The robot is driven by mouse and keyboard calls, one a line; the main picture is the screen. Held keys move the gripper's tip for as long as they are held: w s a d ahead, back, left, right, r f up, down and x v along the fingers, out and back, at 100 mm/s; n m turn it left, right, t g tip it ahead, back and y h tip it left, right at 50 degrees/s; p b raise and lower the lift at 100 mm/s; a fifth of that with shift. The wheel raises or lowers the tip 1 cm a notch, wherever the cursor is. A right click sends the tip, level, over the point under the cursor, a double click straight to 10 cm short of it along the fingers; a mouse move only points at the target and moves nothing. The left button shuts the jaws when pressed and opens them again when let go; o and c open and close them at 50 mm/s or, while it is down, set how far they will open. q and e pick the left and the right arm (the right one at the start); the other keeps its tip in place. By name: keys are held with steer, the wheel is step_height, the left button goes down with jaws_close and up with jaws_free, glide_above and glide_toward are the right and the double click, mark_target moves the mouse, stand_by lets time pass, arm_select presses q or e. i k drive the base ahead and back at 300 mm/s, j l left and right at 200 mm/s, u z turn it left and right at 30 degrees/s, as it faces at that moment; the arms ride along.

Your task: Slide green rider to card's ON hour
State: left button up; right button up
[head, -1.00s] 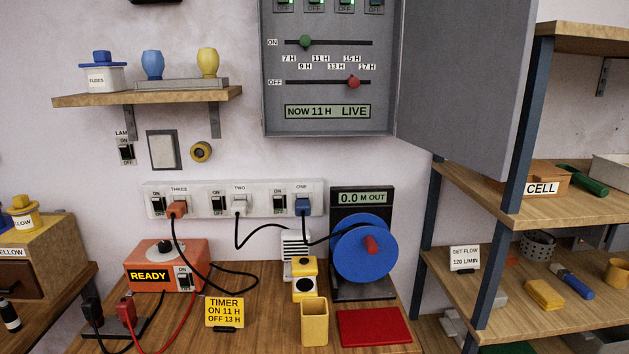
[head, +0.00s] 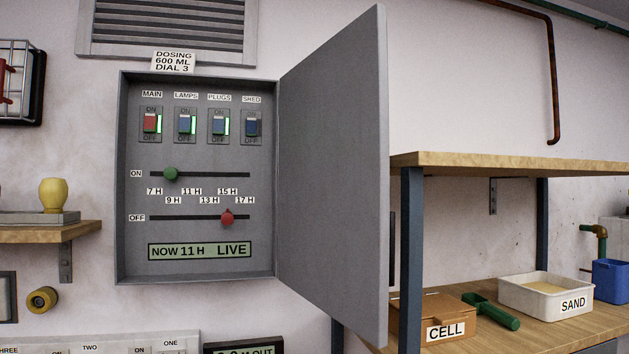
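The green rider (head: 171,174) sits on the ON track (head: 215,175) of the open grey wall box (head: 197,266), left of the track's middle, about above the 9 H label (head: 173,200). The red rider (head: 227,217) sits on the OFF track (head: 185,218), about below the 15 H label (head: 228,191). The display (head: 200,251) reads NOW 11 H LIVE. The yellow timer card is out of view now; in the earlier frame it reads ON 11 H, OFF 13 H. Neither of my grippers is in view.
The box door (head: 333,180) stands open to the right, jutting out. Above the tracks, the MAIN, LAMPS and PLUGS switches show green lights; the SHED switch (head: 252,126) shows none. A wooden shelf (head: 75,233) is left, shelving (head: 510,163) right. The box front is clear.

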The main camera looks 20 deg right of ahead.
mark_target(171, 173)
steer(key=i+l+u, duration=0.25)
steer(key=l, duration=0.55)
steer(key=i+l+u, duration=0.1)
steer(key=l+u, duration=0.2)
steer(key=l, duration=0.55)
steer(key=l+u, duration=0.25)
steer(key=l, duration=0.6)
steer(key=i+j, duration=0.1)
steer(key=j, duration=0.15)
steer(key=i+j, duration=0.1)
steer(key=j, duration=0.1)
